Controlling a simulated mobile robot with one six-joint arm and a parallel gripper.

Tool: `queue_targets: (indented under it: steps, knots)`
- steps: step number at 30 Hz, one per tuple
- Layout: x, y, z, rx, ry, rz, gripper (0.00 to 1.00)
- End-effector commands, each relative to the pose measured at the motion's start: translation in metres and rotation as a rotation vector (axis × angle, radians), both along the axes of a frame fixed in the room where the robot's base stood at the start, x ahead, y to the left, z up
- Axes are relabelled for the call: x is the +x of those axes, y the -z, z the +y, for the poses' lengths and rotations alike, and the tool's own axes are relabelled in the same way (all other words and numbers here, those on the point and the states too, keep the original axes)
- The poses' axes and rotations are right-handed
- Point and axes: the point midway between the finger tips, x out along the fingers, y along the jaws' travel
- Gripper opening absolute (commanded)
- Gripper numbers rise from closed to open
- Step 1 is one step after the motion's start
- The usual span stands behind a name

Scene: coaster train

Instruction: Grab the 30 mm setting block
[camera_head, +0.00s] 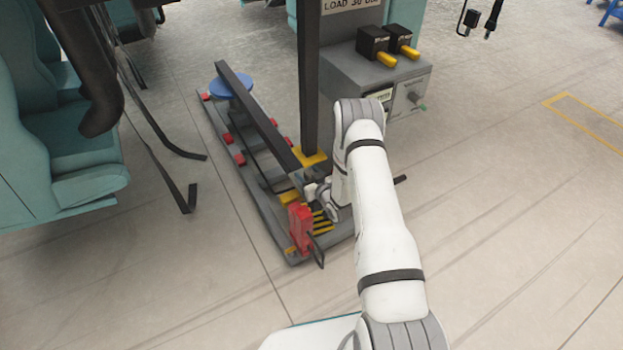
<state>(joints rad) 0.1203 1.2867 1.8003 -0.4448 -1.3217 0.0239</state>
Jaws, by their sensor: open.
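No block marked 30 mm can be read, so I cannot tell which part is the setting block. A red upright part (300,228) stands near the front end of a low grey base plate (276,228). Several yellow bars (323,221) lie beside it, and a yellow piece (290,197) sits behind it. Two dark blocks with yellow-orange ends (385,60) are on the grey cabinet. My gripper (312,192) is low over the front of the plate, behind the red part; its fingers are small and partly hidden. I see nothing held in it.
A dark post (311,80) rises behind my gripper, and a long dark bar (258,115) slants over the plate. The grey cabinet (345,75) stands behind my arm. Teal seats (60,140) with hanging dark straps are at left. Floor at right is open.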

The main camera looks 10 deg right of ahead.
Motion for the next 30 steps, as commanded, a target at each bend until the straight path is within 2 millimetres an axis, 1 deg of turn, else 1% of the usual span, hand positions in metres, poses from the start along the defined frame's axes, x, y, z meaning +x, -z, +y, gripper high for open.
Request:
queue_targets:
  steps: [1, 2, 20, 30]
  knots:
    - [-0.0001, -0.0001, -0.0002, 0.000, 0.000, 0.000, 0.51]
    - [-0.0002, -0.0002, -0.0004, 0.000, 0.000, 0.000, 0.49]
    - [-0.0005, 0.0000, -0.0014, 0.000, 0.002, 0.000, 0.00]
    - [0.0000, -0.0013, -0.0020, 0.000, 0.003, -0.002, 0.00]
